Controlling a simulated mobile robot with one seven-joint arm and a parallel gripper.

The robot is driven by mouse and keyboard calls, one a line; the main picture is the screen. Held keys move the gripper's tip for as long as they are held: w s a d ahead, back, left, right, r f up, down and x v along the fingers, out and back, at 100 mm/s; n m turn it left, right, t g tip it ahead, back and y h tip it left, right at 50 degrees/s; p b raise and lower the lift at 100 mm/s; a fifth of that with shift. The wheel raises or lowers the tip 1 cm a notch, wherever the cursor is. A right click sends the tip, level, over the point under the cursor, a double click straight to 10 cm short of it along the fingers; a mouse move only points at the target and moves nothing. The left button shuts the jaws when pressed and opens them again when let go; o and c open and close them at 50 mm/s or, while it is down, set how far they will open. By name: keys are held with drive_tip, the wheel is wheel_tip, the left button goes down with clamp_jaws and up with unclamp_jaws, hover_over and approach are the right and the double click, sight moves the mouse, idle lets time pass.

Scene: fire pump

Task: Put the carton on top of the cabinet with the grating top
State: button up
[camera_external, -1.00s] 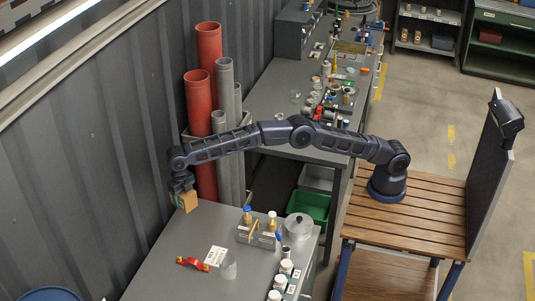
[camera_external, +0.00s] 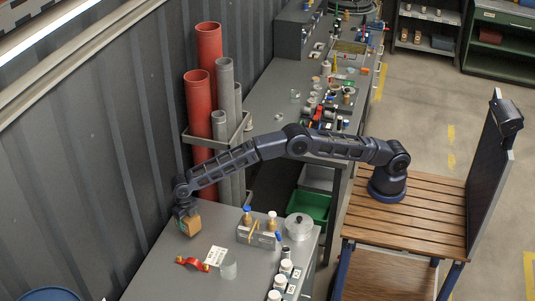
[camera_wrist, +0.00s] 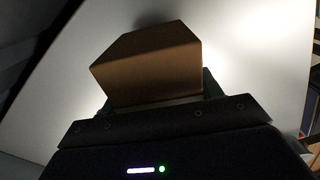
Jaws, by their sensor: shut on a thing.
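The carton (camera_external: 191,226) is a small brown box at the far left of the grey-topped bench in the external view. My gripper (camera_external: 187,212) is shut on it from above. I cannot tell whether the carton touches the bench top or hangs just over it. In the wrist view the carton (camera_wrist: 150,65) shows beyond the dark gripper (camera_wrist: 155,108), with a pale surface behind it; the fingertips are mostly hidden. I cannot make out a cabinet with a grating top in these frames.
The grey bench top (camera_external: 165,262) holds a red handle (camera_external: 192,264), a white label card (camera_external: 215,256), a clear cup (camera_external: 229,267), a holder with brass fittings (camera_external: 257,235), a metal pot (camera_external: 299,227) and several jars. Red and grey pipes (camera_external: 207,110) stand in a rack behind.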

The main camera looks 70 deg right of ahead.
drive_tip(key=shift+f, duration=0.8)
drive_tip(key=shift+f, duration=0.15)
drive_tip(key=o, duration=1.2)
wheel_tip(320, 180, up, 12)
drive_tip(key=shift+r, duration=0.1)
